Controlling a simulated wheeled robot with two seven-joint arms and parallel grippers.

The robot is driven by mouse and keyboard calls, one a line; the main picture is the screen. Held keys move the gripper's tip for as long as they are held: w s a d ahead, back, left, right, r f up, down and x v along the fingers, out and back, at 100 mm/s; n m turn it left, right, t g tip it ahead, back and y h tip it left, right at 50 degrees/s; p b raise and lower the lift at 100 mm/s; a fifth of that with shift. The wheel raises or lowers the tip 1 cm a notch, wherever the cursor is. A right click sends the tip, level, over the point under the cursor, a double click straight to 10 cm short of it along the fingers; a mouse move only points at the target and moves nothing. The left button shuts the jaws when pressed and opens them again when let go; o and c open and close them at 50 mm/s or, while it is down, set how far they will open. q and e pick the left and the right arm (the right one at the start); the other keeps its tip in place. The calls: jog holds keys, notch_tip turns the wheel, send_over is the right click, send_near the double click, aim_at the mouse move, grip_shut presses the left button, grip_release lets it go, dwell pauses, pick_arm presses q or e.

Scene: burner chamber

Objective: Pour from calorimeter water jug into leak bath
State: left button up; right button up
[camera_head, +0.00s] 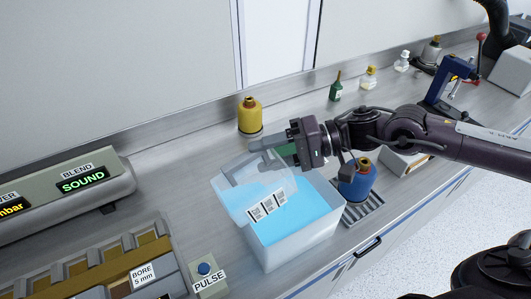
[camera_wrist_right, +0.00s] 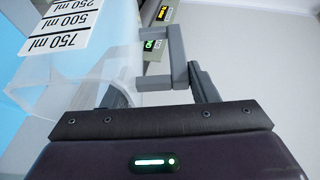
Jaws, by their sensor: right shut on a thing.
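The calorimeter water jug (camera_head: 243,191) is a clear, see-through jug with a white label marked in ml, seen in both views. It is tilted over the leak bath. My right gripper (camera_head: 268,148) is shut on the jug's handle side, above the bath's far edge; the jug wall also shows in the right wrist view (camera_wrist_right: 95,70). The leak bath (camera_head: 290,249) is a white, translucent open box with bright blue water inside. The jug hides part of the bath's left side. Whether water is flowing from the jug cannot be told. My left gripper is not in view.
A yellow bottle (camera_head: 250,116) stands behind the jug. A blue bottle (camera_head: 356,181) stands on a grated tray (camera_head: 365,210) right of the bath. A PULSE button box (camera_head: 207,278) and a slotted brown rack (camera_head: 90,272) lie left. A SOUND display unit (camera_head: 70,190) is at far left.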

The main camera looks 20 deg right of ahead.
aim_at(279, 156)
dwell(0.3)
jog(key=shift+d+f+y, duration=0.45)
jog(key=shift+d+y, duration=0.15)
jog(key=shift+d, duration=0.05)
jog(key=shift+w+d, duration=0.1)
jog(key=shift+w+d+f+m+t+y+p, duration=0.1)
jog(key=shift+d+f+m+t+y+p, duration=0.25)
jog(key=shift+d+f+y, duration=0.2)
